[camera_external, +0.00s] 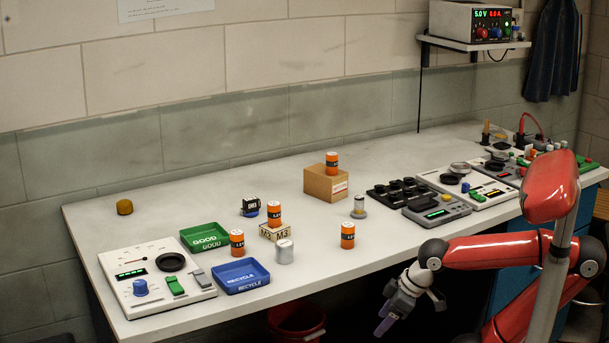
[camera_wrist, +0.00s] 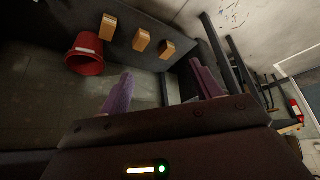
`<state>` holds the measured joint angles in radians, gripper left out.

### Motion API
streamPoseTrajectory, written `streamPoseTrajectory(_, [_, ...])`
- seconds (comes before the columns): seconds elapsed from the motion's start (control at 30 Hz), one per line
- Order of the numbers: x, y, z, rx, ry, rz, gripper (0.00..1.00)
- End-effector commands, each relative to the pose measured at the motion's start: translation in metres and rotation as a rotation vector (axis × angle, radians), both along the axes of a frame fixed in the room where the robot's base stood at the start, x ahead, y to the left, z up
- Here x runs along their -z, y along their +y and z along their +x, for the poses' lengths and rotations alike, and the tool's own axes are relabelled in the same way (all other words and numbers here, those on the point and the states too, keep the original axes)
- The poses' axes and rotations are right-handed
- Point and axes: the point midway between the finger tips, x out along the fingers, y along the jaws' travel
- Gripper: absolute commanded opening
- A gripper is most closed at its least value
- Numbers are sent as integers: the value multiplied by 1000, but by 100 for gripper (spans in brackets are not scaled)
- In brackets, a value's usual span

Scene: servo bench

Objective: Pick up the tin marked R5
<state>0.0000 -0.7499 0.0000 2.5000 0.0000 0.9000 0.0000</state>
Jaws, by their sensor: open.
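Several orange tins with white lids stand upright: one (camera_external: 332,164) on a cardboard box (camera_external: 318,184), one (camera_external: 274,216) on a block marked M3 (camera_external: 268,231), one (camera_external: 237,243) between the green and blue trays, and one (camera_external: 347,236) near the bench's front edge. Their dark lettering is too small to read, so I cannot tell which is R5. My gripper (camera_external: 384,318) is open and empty, low in front of the bench, away from the tins. Its purple fingers also show in the wrist view (camera_wrist: 160,72), with no tin in sight.
A green GOOD tray (camera_external: 190,237), a blue RECYCLE tray (camera_external: 259,268) and a grey cylinder (camera_external: 284,252) stand near the tins. Instrument panels (camera_external: 143,258) occupy both bench ends. A red bucket (camera_wrist: 86,58) is on the floor. The bench's front edge (camera_external: 400,225) lies beyond my gripper.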

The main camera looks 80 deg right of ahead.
Motion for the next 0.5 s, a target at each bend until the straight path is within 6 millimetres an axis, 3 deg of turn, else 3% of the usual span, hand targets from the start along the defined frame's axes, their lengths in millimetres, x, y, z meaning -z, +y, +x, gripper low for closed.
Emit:
streamPoseTrajectory(0.27, [-7, 6, 7, -9, 2, 19, 64])
streamPoseTrajectory(0.37, [-27, 23, 26, -38, 10, 71, 64])
streamPoseTrajectory(0.5, [-66, 63, 61, -111, 28, 179, 64])
